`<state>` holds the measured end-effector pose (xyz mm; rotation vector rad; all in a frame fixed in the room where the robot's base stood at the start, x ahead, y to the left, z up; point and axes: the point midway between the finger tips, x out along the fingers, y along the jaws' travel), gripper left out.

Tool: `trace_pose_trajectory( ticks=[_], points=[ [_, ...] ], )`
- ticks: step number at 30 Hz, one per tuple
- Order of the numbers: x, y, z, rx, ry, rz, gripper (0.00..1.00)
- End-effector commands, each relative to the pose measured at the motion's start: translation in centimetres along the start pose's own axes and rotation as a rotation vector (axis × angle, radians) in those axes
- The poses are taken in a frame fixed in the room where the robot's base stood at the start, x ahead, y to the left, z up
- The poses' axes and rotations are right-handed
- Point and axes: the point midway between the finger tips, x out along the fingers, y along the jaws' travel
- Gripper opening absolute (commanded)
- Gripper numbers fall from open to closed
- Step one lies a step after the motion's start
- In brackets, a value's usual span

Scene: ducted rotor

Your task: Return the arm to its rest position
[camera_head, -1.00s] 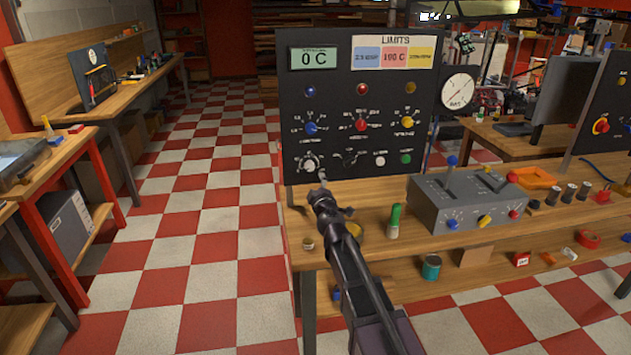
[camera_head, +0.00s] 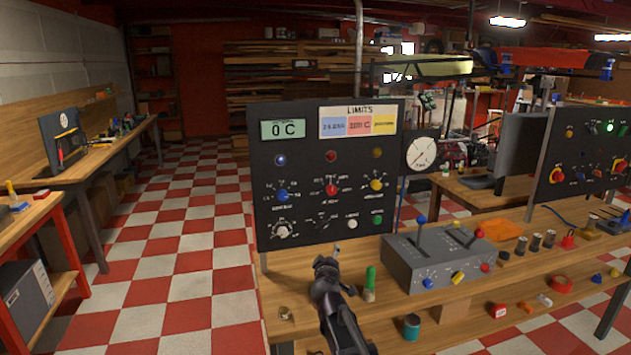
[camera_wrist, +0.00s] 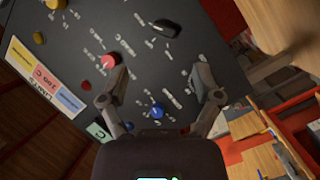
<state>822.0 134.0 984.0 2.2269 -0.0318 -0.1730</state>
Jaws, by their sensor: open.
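My gripper (camera_head: 333,253) is in front of the lower part of the black control panel (camera_head: 300,150) in the head view. In the wrist view my gripper (camera_wrist: 168,82) has its two fingers spread apart, with nothing between them. The panel (camera_wrist: 130,30) fills much of that view, turned on its side. A blue knob (camera_wrist: 156,110) shows between the fingers and a red knob (camera_wrist: 108,61) by the left finger. The panel's display (camera_head: 283,129) reads 0 C. My arm runs down to the bottom edge of the head view.
A grey lever box (camera_head: 440,262) stands on the wooden bench right of my gripper. A green-topped cylinder (camera_head: 370,282) stands close to my arm. A round gauge (camera_head: 422,152) is beside the panel. Checkered floor (camera_head: 180,240) lies open to the left.

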Motion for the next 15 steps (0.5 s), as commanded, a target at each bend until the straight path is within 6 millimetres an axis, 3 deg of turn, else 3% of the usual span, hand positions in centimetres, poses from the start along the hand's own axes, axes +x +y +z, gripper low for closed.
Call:
trace_pose_trajectory(
  ticks=[1, 6, 11, 15],
  points=[
    [-0.8, 1.6, 1.7, 0.041, -0.075, 0.008, 0.82],
    [-3.2, 3.9, 7.8, 0.179, -0.335, -0.005, 0.82],
    [-6.6, 4.6, 13.0, 0.301, -0.577, -0.062, 0.82],
    [-10.4, 4.4, 16.3, 0.401, -0.778, -0.151, 0.82]
  ],
)
